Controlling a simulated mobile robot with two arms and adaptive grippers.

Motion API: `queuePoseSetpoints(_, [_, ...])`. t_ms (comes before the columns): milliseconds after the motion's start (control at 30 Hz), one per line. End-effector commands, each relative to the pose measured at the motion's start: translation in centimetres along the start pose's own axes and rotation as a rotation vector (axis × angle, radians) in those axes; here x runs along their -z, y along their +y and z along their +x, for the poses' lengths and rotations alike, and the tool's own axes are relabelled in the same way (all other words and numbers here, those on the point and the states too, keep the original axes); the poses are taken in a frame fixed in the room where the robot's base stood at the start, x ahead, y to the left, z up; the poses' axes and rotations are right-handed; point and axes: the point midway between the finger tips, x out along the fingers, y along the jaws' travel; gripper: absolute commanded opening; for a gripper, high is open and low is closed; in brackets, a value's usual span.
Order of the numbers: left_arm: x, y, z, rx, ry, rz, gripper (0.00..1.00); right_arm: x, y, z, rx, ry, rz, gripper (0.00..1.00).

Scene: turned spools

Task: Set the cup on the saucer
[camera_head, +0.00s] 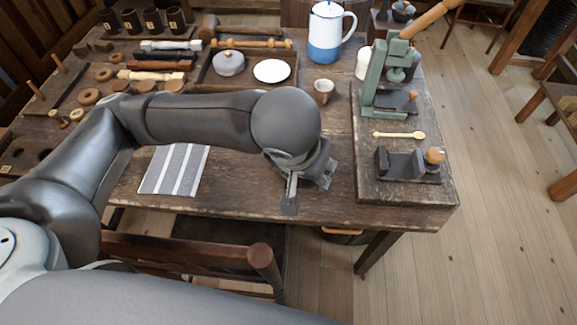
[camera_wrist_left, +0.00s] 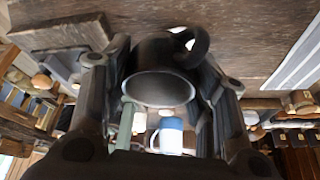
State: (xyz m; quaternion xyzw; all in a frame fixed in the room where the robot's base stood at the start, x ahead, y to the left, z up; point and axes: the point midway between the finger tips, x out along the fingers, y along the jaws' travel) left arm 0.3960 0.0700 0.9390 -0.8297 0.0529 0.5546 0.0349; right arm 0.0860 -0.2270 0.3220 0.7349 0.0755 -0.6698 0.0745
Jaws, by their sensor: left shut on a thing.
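My left gripper (camera_head: 305,188) is low over the front of the workbench, right of the striped cloth. In the left wrist view it (camera_wrist_left: 166,80) is shut on a dark cup (camera_wrist_left: 165,52), with one finger on each side. The cup's round opening faces the camera and its curved handle is at the upper right. In the head view the gripper and arm hide the cup. A white saucer (camera_head: 271,70) lies in a shallow wooden tray at the back, apart from the gripper. My right gripper is not in view.
The tray (camera_head: 207,77) also holds a grey lidded pot (camera_head: 228,63). A small pale bowl (camera_head: 323,89) stands right of the tray. A blue-and-white jug (camera_head: 326,33) is behind it. A green press (camera_head: 388,75) stands on a raised board at right. A striped cloth (camera_head: 175,169) lies at front.

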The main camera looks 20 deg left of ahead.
Motion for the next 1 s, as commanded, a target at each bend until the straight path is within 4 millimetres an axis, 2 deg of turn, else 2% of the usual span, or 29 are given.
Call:
queuePoseSetpoints(133, [-0.6, 0.6, -0.1, -0.022, 0.0, 0.051, 0.27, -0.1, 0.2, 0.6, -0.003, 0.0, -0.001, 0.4])
queuePoseSetpoints(267, [0.5, -0.3, 1.1, -0.022, -0.005, 0.053, 0.27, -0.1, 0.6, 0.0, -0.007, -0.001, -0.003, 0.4])
queuePoseSetpoints(567, [5.4, -3.5, 6.7, -0.021, -0.005, 0.051, 0.27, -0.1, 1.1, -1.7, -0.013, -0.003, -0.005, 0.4])
queuePoseSetpoints(700, [6.0, -4.3, 10.1, -0.024, -0.006, 0.053, 0.27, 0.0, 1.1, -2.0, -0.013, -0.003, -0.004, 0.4])
queuePoseSetpoints(800, [6.5, -4.8, 11.7, -0.025, -0.003, 0.055, 0.27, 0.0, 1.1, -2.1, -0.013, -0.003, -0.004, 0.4])
queuePoseSetpoints(1000, [6.9, -5.2, 13.2, -0.025, -0.001, 0.055, 0.27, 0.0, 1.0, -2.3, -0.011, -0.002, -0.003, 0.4])
